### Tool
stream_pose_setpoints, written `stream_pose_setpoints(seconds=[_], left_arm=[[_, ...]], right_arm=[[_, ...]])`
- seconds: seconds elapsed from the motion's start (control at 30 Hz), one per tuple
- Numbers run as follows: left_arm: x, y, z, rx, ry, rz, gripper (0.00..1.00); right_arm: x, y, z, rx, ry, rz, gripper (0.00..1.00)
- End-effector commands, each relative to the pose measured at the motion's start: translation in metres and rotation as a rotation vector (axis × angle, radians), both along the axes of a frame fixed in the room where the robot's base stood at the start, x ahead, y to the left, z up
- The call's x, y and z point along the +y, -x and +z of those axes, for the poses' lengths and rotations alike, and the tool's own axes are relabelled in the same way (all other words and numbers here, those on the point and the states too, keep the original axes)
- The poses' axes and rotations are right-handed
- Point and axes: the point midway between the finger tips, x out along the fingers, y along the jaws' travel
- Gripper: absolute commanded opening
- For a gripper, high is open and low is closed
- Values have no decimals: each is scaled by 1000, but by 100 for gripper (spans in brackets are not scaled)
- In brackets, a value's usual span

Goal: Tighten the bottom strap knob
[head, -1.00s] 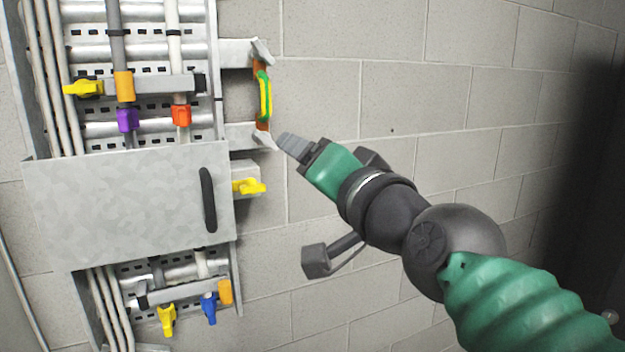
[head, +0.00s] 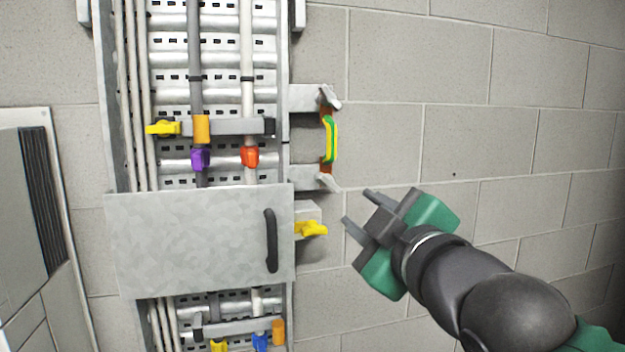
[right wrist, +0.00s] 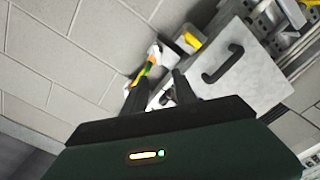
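The bottom strap, a grey bar (head: 240,328), crosses the cables below the metal cover at the lower edge of the head view. A yellow knob (head: 218,346) hangs at it, partly cut off by the frame edge. Another yellow knob (head: 312,229) sticks out from a bracket right of the cover; it also shows in the right wrist view (right wrist: 192,40). A third yellow knob (head: 163,129) sits on the upper strap (head: 236,126). My right gripper (head: 357,206) is open and empty, its fingers apart, right of the bracket knob and touching nothing visible. My left gripper is out of view.
The metal cover (head: 185,240) has a black handle (head: 270,240). Above the bracket knob, a green-yellow strap (head: 330,140) spans two projecting brackets. Blue (head: 262,343), red (head: 250,157) and purple (head: 200,158) fittings sit on the conduits. The block wall right is bare.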

Motion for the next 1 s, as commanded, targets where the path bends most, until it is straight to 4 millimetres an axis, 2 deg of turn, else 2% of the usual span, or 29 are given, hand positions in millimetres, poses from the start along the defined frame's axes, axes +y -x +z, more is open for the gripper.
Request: stream_pose_setpoints(seconds=[0.03, 0.33, 0.4, 0.57, 0.73, 0.9, 1.0], left_arm=[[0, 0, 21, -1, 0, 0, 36], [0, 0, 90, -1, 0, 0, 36], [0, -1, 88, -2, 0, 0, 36], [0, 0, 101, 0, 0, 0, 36], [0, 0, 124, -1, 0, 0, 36], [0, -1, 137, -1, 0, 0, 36], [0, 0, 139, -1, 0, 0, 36]], right_arm=[[0, -4, 11, 3, 3, -3, 34], [1, -23, 11, 10, -5, -11, 34], [9, -41, 2, 9, -6, -8, 34], [22, -82, 2, 9, -10, -7, 34], [37, -122, 5, 9, -10, -5, 34], [45, -147, 4, 5, -9, -5, 34], [47, -152, 2, 3, -8, -5, 34]])
